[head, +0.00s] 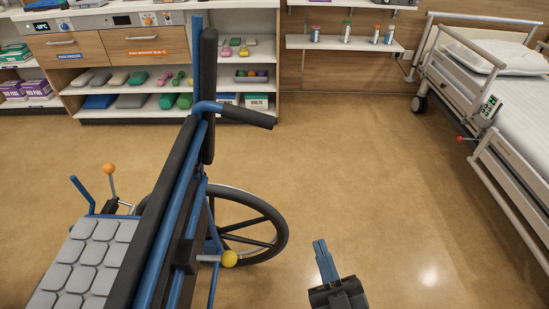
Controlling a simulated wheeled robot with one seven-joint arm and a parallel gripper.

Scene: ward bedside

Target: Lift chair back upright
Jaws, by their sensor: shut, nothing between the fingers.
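A wheelchair with a blue frame stands at the left in the head view. Its black chair back (209,95) rises upright, seen nearly edge-on, with a black push handle (246,115) jutting to the right from the blue post. Its grey padded seat (88,262) is at the lower left, beside a black armrest. A yellow ball knob (229,258) sits low on the frame, in front of the large wheel (262,222). My gripper (321,247) is at the bottom centre, right of the wheelchair and apart from it. Its blue fingers are shut and empty.
An orange-tipped lever (108,169) stands left of the chair. A shelf unit (125,100) with weights and boxes lines the back left. A wall shelf (343,44) holds bottles. A bed (505,125) with rails stands at the right. The floor (350,160) between chair and bed is clear.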

